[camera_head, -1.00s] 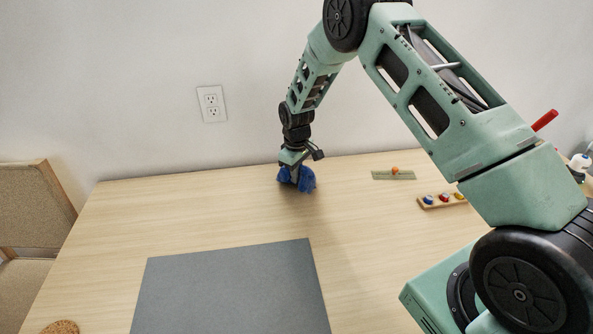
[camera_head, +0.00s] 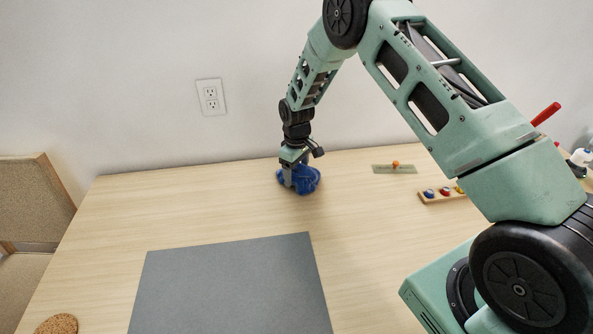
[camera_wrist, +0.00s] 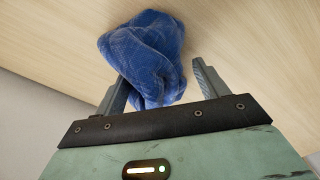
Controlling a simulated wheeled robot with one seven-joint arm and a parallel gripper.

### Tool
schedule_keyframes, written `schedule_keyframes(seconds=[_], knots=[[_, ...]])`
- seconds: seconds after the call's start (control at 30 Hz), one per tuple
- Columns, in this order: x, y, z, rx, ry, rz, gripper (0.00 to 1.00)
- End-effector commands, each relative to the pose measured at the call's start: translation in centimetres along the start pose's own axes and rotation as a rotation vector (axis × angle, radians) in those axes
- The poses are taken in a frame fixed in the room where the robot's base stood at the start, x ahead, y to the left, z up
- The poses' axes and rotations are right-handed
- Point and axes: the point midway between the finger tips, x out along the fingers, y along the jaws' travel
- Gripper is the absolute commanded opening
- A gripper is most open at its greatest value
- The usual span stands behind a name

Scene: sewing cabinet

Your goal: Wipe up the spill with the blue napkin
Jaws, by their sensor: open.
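The blue napkin (camera_head: 305,180) lies crumpled on the wooden table near its back edge. My gripper (camera_head: 288,182) is right at the napkin, low over the table. In the wrist view the napkin (camera_wrist: 146,55) lies partly between and beyond the two fingers of my gripper (camera_wrist: 162,85). The fingers are open, with the left one close against or touching the napkin and a gap before the right one. No spill shows in either view; I cannot tell whether the napkin or my arm hides it.
A grey mat (camera_head: 235,285) covers the table's front middle. A green strip with an orange knob (camera_head: 395,168) and a wooden holder with coloured pieces (camera_head: 440,194) lie to the right. A cork coaster (camera_head: 58,324) is at front left.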

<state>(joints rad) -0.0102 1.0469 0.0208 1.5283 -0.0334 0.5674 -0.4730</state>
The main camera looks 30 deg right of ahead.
Motion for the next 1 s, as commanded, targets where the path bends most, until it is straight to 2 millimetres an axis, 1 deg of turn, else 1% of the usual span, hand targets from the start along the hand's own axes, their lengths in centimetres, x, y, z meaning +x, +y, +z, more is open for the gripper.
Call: schedule_keyframes(seconds=[0.47,0.57,0.93,0.97,1.0], knots=[[2.4,0.0,0.0,0.001,0.000,0.000,0.73],[2.2,0.0,0.0,0.000,0.000,0.000,0.60],[2.2,0.0,0.0,0.000,-0.001,-0.001,0.03],[2.2,0.0,0.0,0.000,-0.001,-0.001,0.00],[2.2,0.0,0.0,0.000,-0.001,-0.001,0.00]])
